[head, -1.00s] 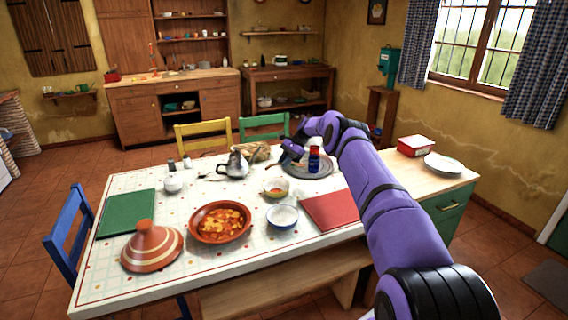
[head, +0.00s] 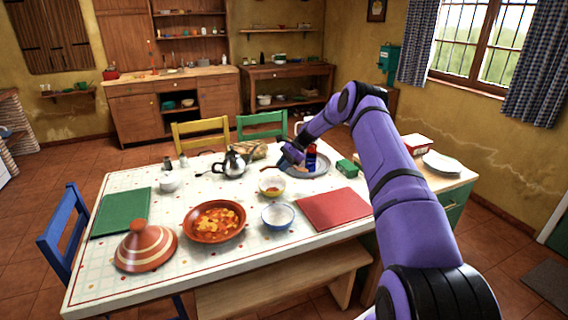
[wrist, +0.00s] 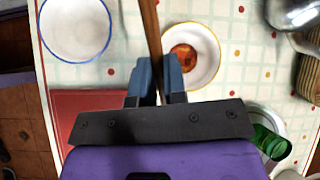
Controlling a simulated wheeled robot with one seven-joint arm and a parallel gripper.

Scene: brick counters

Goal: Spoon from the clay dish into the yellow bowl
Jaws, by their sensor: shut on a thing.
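My gripper (wrist: 156,75) is shut on the spoon (wrist: 151,38), a brown wooden stick that runs up out of the wrist view. The spoon's far end is out of that view, and I cannot make it out clearly in the head view. My gripper (head: 291,153) is above the far right part of the table. The yellow bowl (head: 272,193) stands nearer and left of it, with red-orange food inside. In the wrist view the bowl (wrist: 211,62) is just right of the spoon, partly behind a finger. The clay dish (head: 214,237) holds stew and sits nearer, farther left.
A blue-rimmed white bowl (head: 278,217) and red mat (head: 334,209) lie in front. A metal teapot (head: 233,163) stands behind left. A conical lid (head: 145,249) stands front left.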

